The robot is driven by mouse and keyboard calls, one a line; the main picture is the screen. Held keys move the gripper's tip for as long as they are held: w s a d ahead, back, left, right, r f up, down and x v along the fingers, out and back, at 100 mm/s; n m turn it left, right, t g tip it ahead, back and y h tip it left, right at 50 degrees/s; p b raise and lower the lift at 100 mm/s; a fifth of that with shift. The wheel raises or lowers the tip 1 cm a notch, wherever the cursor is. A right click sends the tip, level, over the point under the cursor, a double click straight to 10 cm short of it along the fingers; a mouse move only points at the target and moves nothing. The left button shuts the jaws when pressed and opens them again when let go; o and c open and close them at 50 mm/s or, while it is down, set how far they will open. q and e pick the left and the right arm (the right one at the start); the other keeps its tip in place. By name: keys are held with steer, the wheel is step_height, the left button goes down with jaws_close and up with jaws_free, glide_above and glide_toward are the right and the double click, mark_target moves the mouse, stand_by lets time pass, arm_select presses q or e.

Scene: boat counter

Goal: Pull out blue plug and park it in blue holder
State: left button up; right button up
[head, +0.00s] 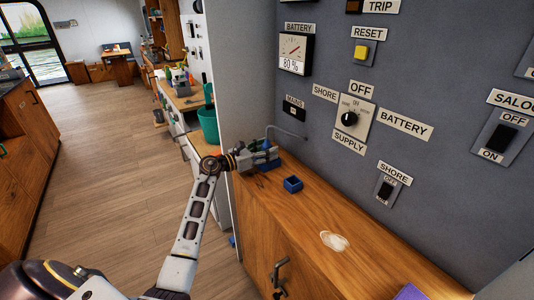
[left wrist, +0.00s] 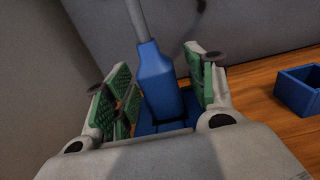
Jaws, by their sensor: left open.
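The blue plug (left wrist: 160,82) stands upright in a blue base (left wrist: 145,127), with a grey cable leaving its top. My left gripper (left wrist: 160,95) is open, its green-padded fingers on both sides of the plug. I see a gap on the plug's right side; contact on the left is unclear. In the head view my left gripper (head: 262,157) is at the counter's far left end and hides much of the plug. The blue holder (head: 292,184) is a small, open square box on the counter, right of the gripper. It also shows in the left wrist view (left wrist: 298,90). My right gripper is out of view.
The grey panel (head: 420,80) with switches and labels rises behind the wooden counter (head: 270,215). A pale patch (head: 334,241) lies on the counter, and a purple object (head: 410,293) is at the bottom right. The counter around the holder is clear.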

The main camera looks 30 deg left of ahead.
arm_select(q)
steer(key=shift+w, duration=0.1)
stand_by(0.4)
steer(key=c, duration=1.1)
